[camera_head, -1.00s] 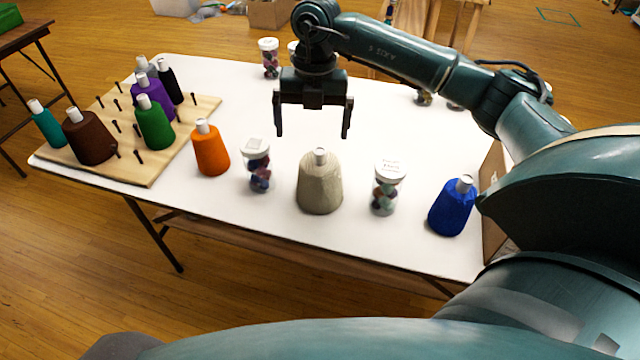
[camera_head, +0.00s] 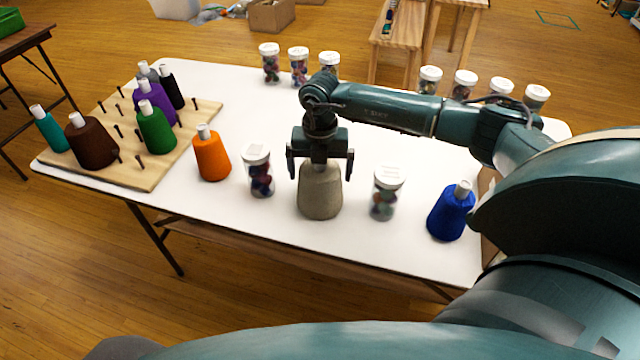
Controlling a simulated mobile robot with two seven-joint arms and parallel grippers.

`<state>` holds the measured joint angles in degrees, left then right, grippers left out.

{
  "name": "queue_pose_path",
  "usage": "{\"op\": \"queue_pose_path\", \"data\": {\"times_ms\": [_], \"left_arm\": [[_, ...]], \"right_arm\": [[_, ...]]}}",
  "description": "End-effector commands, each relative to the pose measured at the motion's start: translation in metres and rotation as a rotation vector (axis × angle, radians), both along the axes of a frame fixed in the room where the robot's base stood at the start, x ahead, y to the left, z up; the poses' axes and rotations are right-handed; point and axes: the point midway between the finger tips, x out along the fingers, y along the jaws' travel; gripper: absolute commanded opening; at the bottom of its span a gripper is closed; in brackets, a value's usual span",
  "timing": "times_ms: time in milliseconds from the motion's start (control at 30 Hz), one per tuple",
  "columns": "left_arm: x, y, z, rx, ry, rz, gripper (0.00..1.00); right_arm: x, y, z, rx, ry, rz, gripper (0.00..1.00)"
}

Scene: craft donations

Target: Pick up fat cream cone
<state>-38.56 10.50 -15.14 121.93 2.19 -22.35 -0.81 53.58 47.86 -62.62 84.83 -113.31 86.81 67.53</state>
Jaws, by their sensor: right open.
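The fat cream cone (camera_head: 320,194) stands upright on the white table near its front edge, between two lidded jars. My right gripper (camera_head: 320,174) is open and points down at the cone, its fingers on the left and right of the cone's upper part. The cone's tip is hidden behind the gripper. I cannot tell whether the fingers touch the cone. My left gripper does not show.
A jar (camera_head: 258,172) and an orange cone (camera_head: 211,155) stand left of the cream cone; another jar (camera_head: 386,194) and a blue cone (camera_head: 451,212) stand right. A wooden peg board (camera_head: 150,178) holds several cones. More jars (camera_head: 298,66) line the back edge.

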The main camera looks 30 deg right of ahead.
Motion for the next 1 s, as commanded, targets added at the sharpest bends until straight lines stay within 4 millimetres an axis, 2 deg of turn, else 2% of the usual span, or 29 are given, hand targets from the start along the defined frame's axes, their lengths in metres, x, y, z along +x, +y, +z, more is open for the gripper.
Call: {"op": "queue_pose_path", "data": {"times_ms": [100,300,833,1000], "left_arm": [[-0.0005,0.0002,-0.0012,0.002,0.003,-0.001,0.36],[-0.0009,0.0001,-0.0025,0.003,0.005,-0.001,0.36],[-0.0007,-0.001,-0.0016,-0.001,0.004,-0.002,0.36],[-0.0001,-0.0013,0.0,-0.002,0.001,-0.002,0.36]], "right_arm": [[0.0,0.0004,-0.0065,0.001,-0.001,0.0,1.0],[0.0001,0.0003,-0.0066,0.001,-0.001,0.0,0.99],[0.0002,0.0001,-0.0059,0.001,-0.002,0.0,0.56],[0.0008,0.0002,-0.005,0.001,-0.003,0.0,0.55]]}}
